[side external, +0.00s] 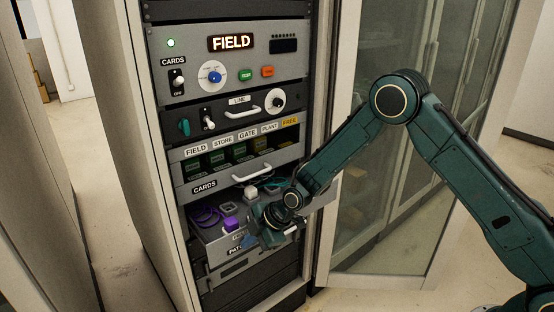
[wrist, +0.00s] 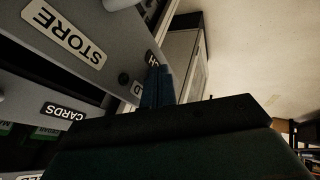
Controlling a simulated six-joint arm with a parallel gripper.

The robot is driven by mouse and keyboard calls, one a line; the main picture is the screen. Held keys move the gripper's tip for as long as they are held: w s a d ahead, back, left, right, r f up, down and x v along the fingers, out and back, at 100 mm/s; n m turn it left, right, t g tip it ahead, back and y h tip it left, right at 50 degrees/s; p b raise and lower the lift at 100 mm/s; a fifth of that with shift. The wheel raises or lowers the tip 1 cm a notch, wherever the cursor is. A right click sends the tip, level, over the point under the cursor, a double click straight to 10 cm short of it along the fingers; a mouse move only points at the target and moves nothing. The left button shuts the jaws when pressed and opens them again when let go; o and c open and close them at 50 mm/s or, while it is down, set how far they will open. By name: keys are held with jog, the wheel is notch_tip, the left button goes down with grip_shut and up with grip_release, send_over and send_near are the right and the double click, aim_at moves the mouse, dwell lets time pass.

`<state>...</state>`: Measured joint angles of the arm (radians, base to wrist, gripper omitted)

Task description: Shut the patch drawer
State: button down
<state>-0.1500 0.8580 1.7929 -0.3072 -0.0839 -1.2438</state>
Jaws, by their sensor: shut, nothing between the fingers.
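The patch drawer (side external: 212,243) is pulled out low in the rack. Its grey top panel bears purple cables and a purple plug, and the front label reads "PAT", the rest hidden by my gripper. My gripper (side external: 272,238) is shut and empty at the right part of the drawer front; I cannot tell whether it touches. In the wrist view, the shut blue-grey fingers (wrist: 157,87) appear beside a grey panel with an upside-down "STORE" label (wrist: 66,28). A partial label ending in "CH" shows just behind the fingers.
The cards drawer (side external: 205,187) with its white handle (side external: 252,173) sits directly above. Higher up are the line panel (side external: 238,112) and the FIELD display (side external: 231,42). An open glazed cabinet door (side external: 385,200) stands to the right, behind my arm.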

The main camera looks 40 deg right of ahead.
aim_at(233, 223)
jog(key=w, duration=1.2)
jog(key=shift+w, duration=0.2)
jog(key=shift+s, duration=0.2)
jog(key=shift+s, duration=1.8)
jog(key=v, duration=1)
jog(key=shift+s+a+f, duration=0.1)
jog(key=shift+s+a, duration=0.05)
jog(key=shift+a, duration=0.65)
